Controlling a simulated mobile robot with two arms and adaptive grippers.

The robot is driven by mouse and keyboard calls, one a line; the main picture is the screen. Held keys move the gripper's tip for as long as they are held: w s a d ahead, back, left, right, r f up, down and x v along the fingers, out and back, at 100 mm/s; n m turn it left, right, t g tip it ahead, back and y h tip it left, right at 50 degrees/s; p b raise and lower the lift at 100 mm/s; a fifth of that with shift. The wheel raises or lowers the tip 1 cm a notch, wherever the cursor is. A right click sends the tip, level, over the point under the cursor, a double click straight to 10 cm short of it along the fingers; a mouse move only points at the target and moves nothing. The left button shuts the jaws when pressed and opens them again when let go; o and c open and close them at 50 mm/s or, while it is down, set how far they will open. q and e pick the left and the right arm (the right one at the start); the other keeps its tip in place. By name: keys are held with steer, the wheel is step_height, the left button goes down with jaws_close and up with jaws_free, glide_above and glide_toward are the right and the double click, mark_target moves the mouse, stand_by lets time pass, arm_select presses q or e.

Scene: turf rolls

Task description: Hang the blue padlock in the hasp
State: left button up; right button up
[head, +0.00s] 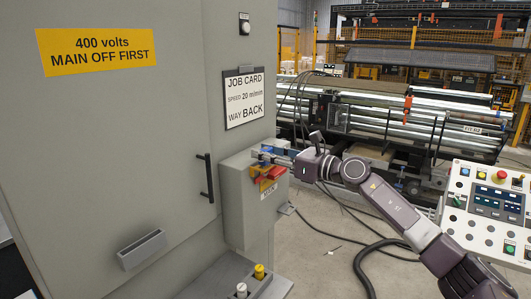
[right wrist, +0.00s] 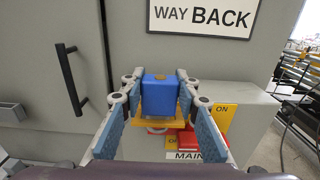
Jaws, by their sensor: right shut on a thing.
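The blue padlock (right wrist: 159,97) is between the two fingers of my right gripper (right wrist: 156,80), which is shut on it. In the head view my right gripper (head: 279,158) is at the grey switch box (head: 238,205), just above the red and yellow switch (head: 268,176). In the right wrist view a yellow plate (right wrist: 168,123) shows directly below the padlock, with red parts (right wrist: 214,126) of the switch beside it. The padlock's shackle and the hasp opening are hidden, so I cannot tell whether they are engaged. My left gripper is not in view.
A tall grey cabinet (head: 120,130) with a black handle (head: 205,178) stands left of the box. A job card (head: 244,98) hangs above. A control panel (head: 487,213) is at the right. Black cables lie on the open floor. Rollers (head: 400,120) stand behind.

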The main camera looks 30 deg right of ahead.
steer(key=shift+f, duration=0.3)
steer(key=o, duration=1.3)
steer(key=shift+v, duration=6)
